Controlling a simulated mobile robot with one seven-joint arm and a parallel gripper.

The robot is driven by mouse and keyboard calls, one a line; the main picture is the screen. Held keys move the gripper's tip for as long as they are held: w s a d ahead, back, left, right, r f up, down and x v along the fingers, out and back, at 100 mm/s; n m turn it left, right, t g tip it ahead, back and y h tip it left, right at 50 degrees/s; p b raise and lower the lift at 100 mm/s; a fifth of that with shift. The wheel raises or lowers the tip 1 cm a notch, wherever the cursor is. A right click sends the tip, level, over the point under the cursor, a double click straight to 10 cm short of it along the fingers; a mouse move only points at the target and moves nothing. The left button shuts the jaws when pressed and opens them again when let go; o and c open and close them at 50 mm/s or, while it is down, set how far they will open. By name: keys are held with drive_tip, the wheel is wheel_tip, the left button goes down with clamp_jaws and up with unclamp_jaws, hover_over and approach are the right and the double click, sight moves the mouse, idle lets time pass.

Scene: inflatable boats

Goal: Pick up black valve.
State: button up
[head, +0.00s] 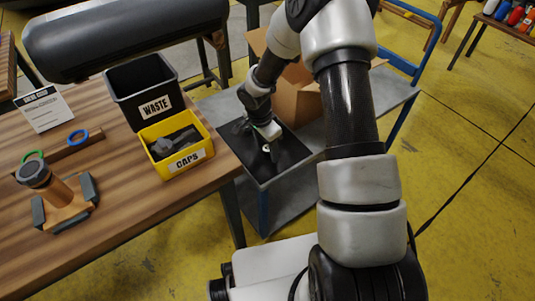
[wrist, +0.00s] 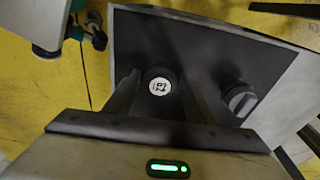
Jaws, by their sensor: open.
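A black round valve with a white printed label (wrist: 159,86) stands on the dark mat (wrist: 205,45) in the wrist view. My gripper (wrist: 160,98) is open, with one finger on each side of this valve. I cannot tell whether the fingers touch it. A second dark valve with a grey top (wrist: 240,98) is on the mat just right of my right finger. In the head view my gripper (head: 270,146) points down over the dark mat (head: 250,163) on the cart, and it mostly hides the valves there.
A cardboard box (head: 297,103) stands on the cart behind my gripper. The wooden table at left holds a black waste bin (head: 125,84), a yellow caps bin (head: 184,171) with dark parts, and a wooden fixture (head: 66,205). A large dark tube (head: 120,38) lies behind.

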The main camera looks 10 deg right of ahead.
drive_tip(key=shift+f, duration=0.35)
drive_tip(key=shift+c, duration=0.5)
drive_tip(key=c, duration=0.7)
drive_tip(key=shift+r, duration=0.15)
drive_tip(key=shift+c, duration=0.2)
